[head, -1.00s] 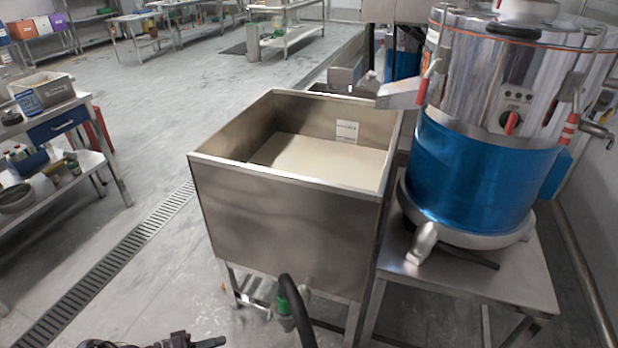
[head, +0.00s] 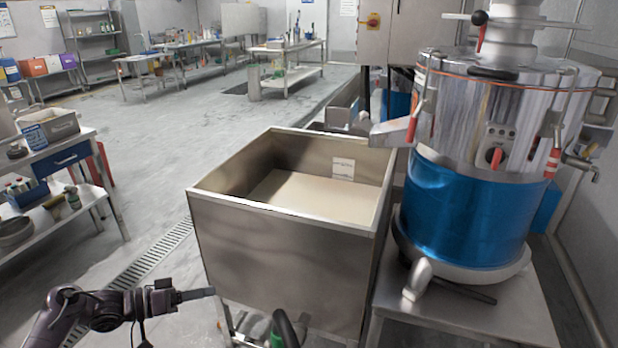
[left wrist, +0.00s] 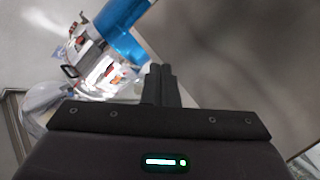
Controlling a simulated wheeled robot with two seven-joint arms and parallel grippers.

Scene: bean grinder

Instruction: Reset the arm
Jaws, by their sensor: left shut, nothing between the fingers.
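My left gripper (head: 198,294) is at the lower left of the head view, in front of the steel tank's lower left side. Its fingers lie together, shut and empty. In the left wrist view the two dark fingers (left wrist: 160,85) are pressed side by side, with the tank's grey wall beyond them to the right. My right gripper does not show in the head view.
The open steel tank (head: 290,262) holds a pale layer. The blue and steel grinder (head: 465,210) stands right of it on a metal table (head: 470,325). A shelf table (head: 75,145) stands at left. Floor between is clear.

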